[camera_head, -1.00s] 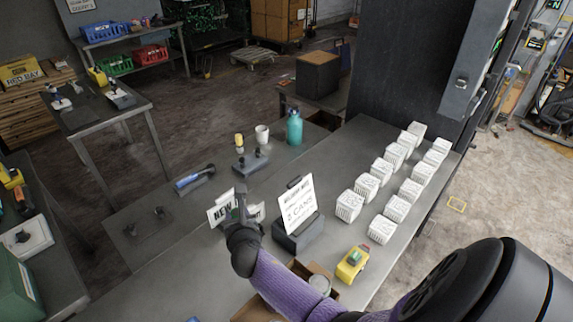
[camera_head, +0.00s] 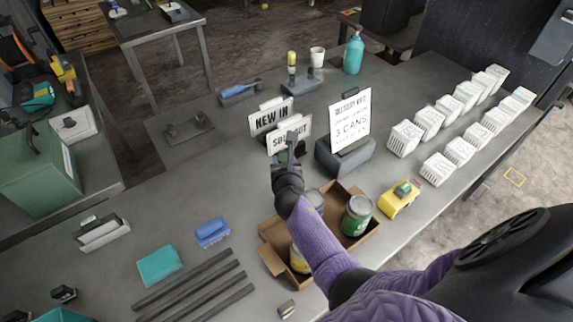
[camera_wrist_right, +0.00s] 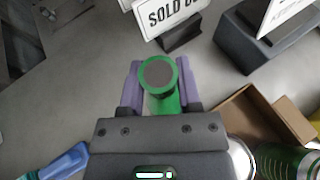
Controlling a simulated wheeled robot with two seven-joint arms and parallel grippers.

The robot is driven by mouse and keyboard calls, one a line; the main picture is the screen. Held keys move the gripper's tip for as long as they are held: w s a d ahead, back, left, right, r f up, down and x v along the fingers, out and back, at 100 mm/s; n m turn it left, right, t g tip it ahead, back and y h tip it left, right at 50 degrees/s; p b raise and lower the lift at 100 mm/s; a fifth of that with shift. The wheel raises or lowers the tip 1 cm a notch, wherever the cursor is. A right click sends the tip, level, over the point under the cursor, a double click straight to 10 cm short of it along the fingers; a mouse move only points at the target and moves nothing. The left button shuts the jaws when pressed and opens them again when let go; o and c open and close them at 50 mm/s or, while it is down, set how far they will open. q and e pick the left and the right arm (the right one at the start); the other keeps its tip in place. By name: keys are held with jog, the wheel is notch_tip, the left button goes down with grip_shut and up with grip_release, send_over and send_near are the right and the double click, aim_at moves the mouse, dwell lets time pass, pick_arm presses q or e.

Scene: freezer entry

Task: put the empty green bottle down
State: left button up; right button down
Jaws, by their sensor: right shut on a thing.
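The green bottle (camera_wrist_right: 166,102) sits between the two purple-grey fingers of my right gripper (camera_wrist_right: 158,88), which is shut on it. In the wrist view its round end, a green ring with a grey centre, faces the camera. In the head view my right gripper (camera_head: 289,150) is above the table, just in front of the "SOLD OUT" sign (camera_head: 290,135). The bottle is mostly hidden there, with only a small dark green part showing. I cannot tell whether it touches the tabletop (camera_head: 215,185). My left gripper is not in view.
A cardboard box (camera_head: 270,262) with cans lies under my right forearm. A "3 CANS" sign (camera_head: 350,122) on a dark block (camera_head: 345,157) stands right of the gripper. Beyond are a yellow device (camera_head: 399,202) and rows of white baskets (camera_head: 437,168).

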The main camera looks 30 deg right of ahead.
jog(key=shift+r, duration=0.1)
jog(key=shift+c, duration=1.5)
grip_release()
